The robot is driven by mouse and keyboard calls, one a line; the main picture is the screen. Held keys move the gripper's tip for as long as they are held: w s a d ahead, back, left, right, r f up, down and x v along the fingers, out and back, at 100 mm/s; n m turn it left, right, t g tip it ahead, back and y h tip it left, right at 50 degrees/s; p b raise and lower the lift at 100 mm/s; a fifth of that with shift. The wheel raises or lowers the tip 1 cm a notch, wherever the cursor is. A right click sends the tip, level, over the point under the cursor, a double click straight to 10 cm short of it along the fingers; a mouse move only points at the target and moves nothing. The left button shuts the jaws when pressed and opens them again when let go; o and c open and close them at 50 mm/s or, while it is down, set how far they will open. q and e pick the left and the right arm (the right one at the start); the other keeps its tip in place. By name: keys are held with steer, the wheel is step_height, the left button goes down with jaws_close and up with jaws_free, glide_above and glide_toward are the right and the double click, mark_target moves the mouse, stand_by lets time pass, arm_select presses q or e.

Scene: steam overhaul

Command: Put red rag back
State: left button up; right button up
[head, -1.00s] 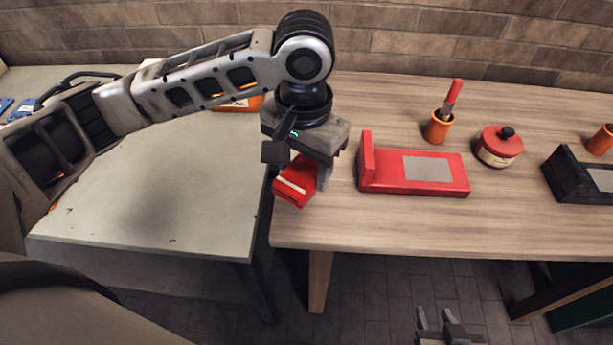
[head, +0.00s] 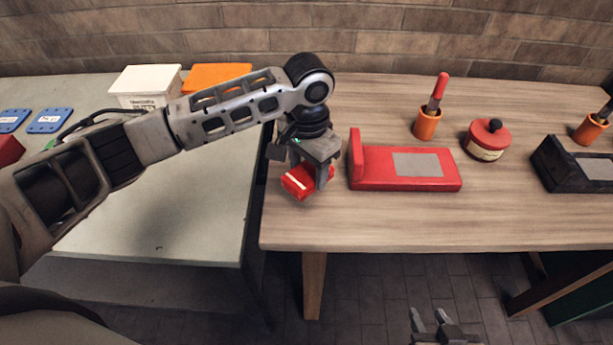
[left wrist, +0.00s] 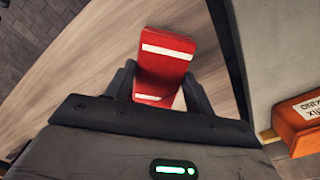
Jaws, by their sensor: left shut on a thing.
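The red rag (head: 301,181), a folded red block with a white stripe, is held by my left gripper (head: 316,178) near the left end of the wooden table. In the left wrist view the rag (left wrist: 163,68) sits between the two dark fingers (left wrist: 160,88), with white bands across it. I cannot tell whether it touches the tabletop. A red stand with a grey plate (head: 405,170) lies just right of my left gripper. My right gripper (head: 436,325) shows at the bottom edge, empty above the floor, its two fingers apart.
On the wooden table (head: 400,225) stand an orange cup with a red-handled tool (head: 428,122), a red lidded pot (head: 486,140) and a black stand (head: 570,165). The pale left table (head: 170,215) holds a white box (head: 146,84), an orange box (head: 215,75) and blue plates (head: 48,121).

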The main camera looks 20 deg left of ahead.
mark_target(306, 169)
arm_select(q)
steer(key=shift+w+a+f, duration=0.1)
steer(key=shift+w+f, duration=0.1)
steer(key=shift+f, duration=0.1)
steer(key=f, duration=0.3)
steer(key=shift+w+a, duration=0.15)
steer(key=shift+w, duration=0.05)
steer(key=shift+f, duration=0.3)
steer(key=shift+f, duration=0.1)
steer(key=o, duration=0.9)
step_height(306, 169, up, 12)
steer(key=shift+r, duration=0.15)
